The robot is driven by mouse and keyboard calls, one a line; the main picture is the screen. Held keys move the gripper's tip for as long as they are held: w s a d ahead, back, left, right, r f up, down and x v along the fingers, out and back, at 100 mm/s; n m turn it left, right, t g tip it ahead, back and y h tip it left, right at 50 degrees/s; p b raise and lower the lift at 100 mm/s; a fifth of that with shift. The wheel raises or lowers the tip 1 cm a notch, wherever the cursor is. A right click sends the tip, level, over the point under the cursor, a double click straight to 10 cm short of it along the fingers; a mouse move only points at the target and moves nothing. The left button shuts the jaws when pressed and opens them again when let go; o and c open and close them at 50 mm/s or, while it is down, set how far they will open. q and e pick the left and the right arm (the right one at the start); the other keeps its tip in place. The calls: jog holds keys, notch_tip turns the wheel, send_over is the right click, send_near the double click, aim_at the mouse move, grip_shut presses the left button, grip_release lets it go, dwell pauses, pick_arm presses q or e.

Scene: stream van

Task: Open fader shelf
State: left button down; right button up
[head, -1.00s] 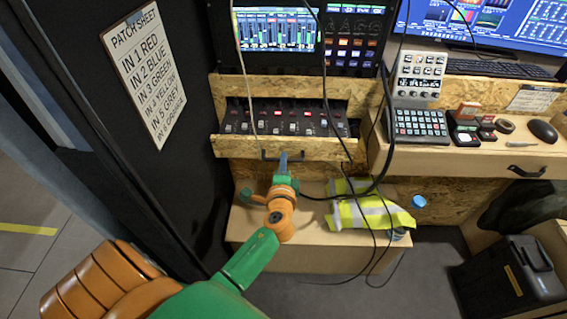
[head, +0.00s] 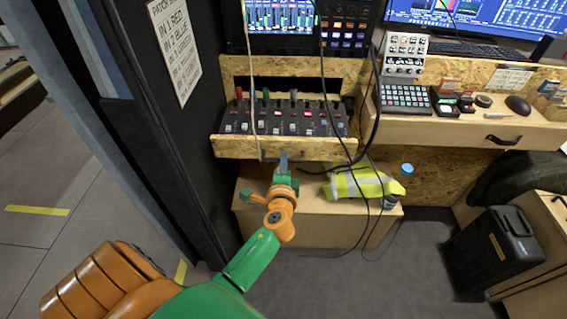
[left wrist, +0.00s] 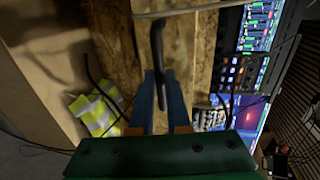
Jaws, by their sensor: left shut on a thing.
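The fader shelf (head: 228,146) is a chipboard drawer under the left screen, pulled part way out. Its fader panel (head: 300,128) is dark, with rows of small knobs and several taller coloured ones at the back. My left gripper (head: 283,158) is at the middle of the shelf's front edge. In the left wrist view, the black bar handle (left wrist: 157,38) runs between the blue fingers of my left gripper (left wrist: 160,78), which are shut on it. In the head view my fingers mostly hide the handle. My right gripper is out of view.
Black cables (head: 325,90) hang in front of the shelf. A low wooden box (head: 300,228) stands below, with a yellow hi-vis vest (head: 362,183) on it. A desk drawer (head: 470,133) is on the right, and a black case (head: 492,245) stands on the floor. A dark wall panel borders the left.

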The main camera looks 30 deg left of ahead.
pick_arm(q)
jog(key=c, duration=0.9)
grip_release()
jog(key=shift+w, duration=0.1)
jog(key=v, duration=0.7)
